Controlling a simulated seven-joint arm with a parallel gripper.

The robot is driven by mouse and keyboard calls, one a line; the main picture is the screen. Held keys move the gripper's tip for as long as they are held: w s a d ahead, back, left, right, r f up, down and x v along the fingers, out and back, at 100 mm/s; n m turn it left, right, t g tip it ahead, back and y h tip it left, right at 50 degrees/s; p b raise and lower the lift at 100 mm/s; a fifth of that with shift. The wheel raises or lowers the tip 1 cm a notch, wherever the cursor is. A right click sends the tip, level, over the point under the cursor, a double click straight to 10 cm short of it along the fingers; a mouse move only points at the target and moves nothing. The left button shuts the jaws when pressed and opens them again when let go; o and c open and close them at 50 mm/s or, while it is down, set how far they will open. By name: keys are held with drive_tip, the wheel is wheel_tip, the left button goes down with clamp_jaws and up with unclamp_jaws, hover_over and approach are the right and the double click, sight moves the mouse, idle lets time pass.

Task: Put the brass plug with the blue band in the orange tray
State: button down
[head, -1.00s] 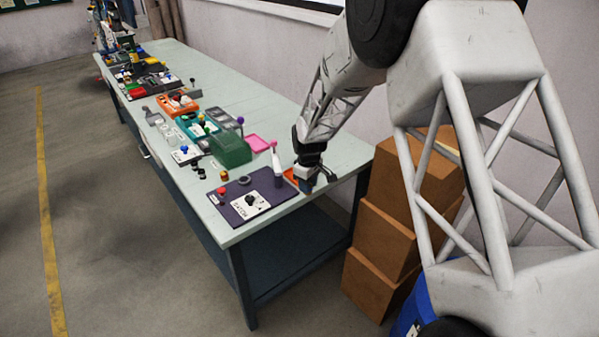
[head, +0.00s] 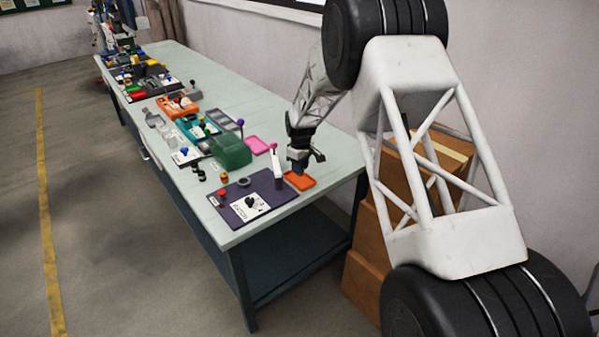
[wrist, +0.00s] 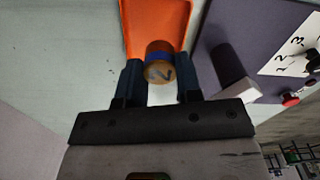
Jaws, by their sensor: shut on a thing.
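The brass plug with the blue band (wrist: 159,64) is between my gripper's two dark fingers in the wrist view. My gripper (wrist: 154,84) is shut on it. The orange tray (wrist: 156,16) lies beyond the plug, and the plug overlaps its near part in this view. In the head view my gripper (head: 299,166) is over or close beside the orange tray (head: 300,181) near the table's right end. The plug is hidden there. I cannot tell whether the plug touches the tray.
A dark purple panel (head: 234,213) with a knob and a red button (head: 222,192) lies beside the tray. A tall white-topped dark bottle-like thing (head: 277,173) stands near the gripper. A green box (head: 231,151) and a pink tray (head: 256,145) are farther back. Bare table lies behind the orange tray.

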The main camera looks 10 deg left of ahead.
drive_tip(key=shift+w+a, duration=0.2)
drive_tip(key=shift+w, duration=0.5)
drive_tip(key=shift+f, duration=0.1)
drive_tip(key=shift+f, duration=1.7)
drive_tip(key=shift+f, duration=0.1)
drive_tip(key=c, duration=0.8)
unclamp_jaws()
wheel_tip(320, 180, up, 12)
drive_tip(key=shift+r, duration=0.1)
